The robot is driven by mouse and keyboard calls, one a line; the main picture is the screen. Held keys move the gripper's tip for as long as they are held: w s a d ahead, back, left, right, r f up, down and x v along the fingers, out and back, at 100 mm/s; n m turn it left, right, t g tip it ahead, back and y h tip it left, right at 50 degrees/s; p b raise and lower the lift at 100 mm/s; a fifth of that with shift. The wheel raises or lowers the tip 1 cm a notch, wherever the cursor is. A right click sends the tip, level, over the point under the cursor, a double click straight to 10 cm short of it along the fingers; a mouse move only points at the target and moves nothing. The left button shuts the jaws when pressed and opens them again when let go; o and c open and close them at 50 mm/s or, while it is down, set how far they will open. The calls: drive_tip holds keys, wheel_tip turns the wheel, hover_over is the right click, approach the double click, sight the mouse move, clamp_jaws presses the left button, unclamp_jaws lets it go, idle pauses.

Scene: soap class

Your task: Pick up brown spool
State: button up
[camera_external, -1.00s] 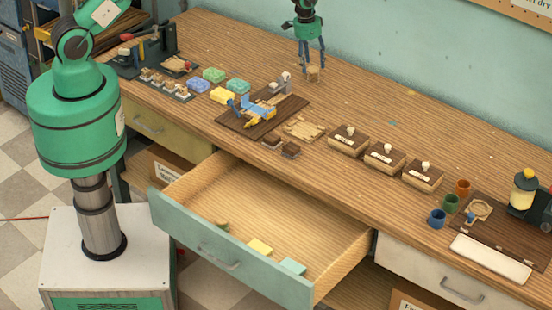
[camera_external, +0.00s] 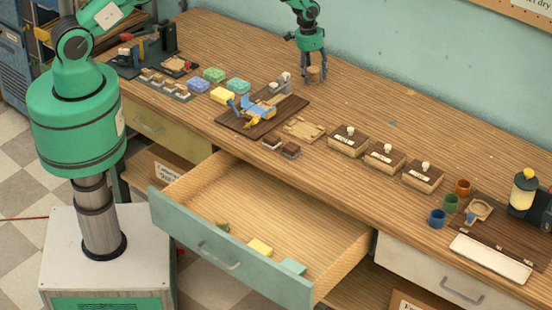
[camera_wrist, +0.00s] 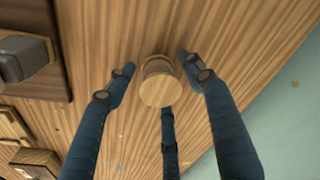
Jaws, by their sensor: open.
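The brown spool (camera_external: 315,75) stands upright on the wooden table near the back wall. In the wrist view its round, light wooden top (camera_wrist: 161,91) faces the camera, between the blue fingers. My gripper (camera_external: 313,76) points down over it with its fingers spread on either side of the spool. In the wrist view my gripper (camera_wrist: 156,75) is open, with a finger to the left, one to the right and one below the spool. Gaps show beside the left and right fingers; I cannot tell whether the lower finger touches.
A dark wooden board with a blue and yellow device (camera_external: 262,103) lies to the front left. Several wooden boxes with white knobs (camera_external: 384,157) stand to the right. An open drawer (camera_external: 270,225) juts out at the front. The table right of the spool is clear; the wall (camera_external: 400,50) is behind.

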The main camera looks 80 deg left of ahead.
sight(313, 69)
drive_tip(key=c, duration=1.2)
drive_tip(key=shift+o, duration=0.2)
drive_tip(key=shift+r, duration=5)
